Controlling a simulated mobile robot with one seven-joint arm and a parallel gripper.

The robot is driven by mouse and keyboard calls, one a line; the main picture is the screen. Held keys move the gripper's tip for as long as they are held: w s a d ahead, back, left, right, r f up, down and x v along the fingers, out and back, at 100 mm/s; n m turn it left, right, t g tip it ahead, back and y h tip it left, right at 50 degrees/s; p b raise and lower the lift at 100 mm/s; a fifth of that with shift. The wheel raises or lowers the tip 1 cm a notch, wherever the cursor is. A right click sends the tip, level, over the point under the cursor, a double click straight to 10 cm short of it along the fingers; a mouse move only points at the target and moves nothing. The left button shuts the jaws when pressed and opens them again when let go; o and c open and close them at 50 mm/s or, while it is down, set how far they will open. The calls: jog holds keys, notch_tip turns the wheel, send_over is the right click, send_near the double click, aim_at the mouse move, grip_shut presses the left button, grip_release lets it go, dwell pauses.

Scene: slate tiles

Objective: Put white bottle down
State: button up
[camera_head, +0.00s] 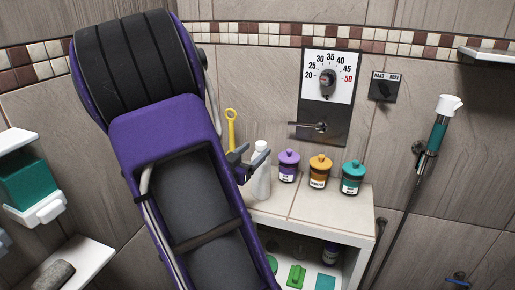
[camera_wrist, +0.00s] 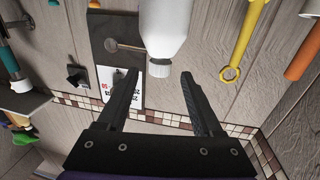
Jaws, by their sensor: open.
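The white bottle (camera_head: 262,185) stands upright on the pale shelf top (camera_head: 330,207), close to the wall, left of the jars. My gripper (camera_head: 251,158) is beside its upper part, and my arm covers the area to the left. In the wrist view, which looks upside down, the bottle (camera_wrist: 163,30) hangs in from the top edge. The fingers are open and hold nothing. Whether a finger touches the bottle cannot be told from the head view.
A purple jar (camera_head: 288,166), an orange jar (camera_head: 319,172) and a teal jar (camera_head: 352,178) stand right of the bottle. A yellow wrench-like tool (camera_head: 231,130) hangs on the wall behind. The shelf front is clear. A dial panel (camera_head: 327,77) is above.

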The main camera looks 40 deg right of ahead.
jog(key=v, duration=0.9)
jog(key=shift+a+p, duration=0.2)
jog(key=shift+p, duration=0.1)
